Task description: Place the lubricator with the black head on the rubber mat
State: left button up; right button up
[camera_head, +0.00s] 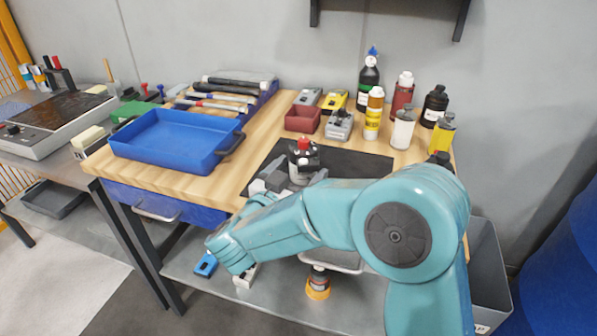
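A small unit with a black head and a red knob on top (304,154) is upright over the black rubber mat (366,164) on the wooden worktop. I take it to be the lubricator. My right arm comes in from the right and bends back toward the mat. The grey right gripper (284,180) is at the unit's lower left, close against it. My forearm hides part of the mat and gripper, so I cannot tell whether the fingers are closed on the unit or whether its base touches the mat. My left gripper is not in view.
A blue tray (168,141) is at the left of the worktop. A dark red bin (303,118) and a grey tool (339,125) stand behind the mat. Several bottles, including a yellow one (373,113) and a white one (402,128), stand at the back right.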

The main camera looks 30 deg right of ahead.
jog(key=shift+r, duration=0.2)
jog(key=shift+s+a, duration=0.15)
jog(key=shift+a, duration=0.2)
jog(key=p+v, duration=0.1)
jog(key=v, duration=1)
jog(key=shift+s+a, duration=0.1)
jog(key=shift+a, duration=0.05)
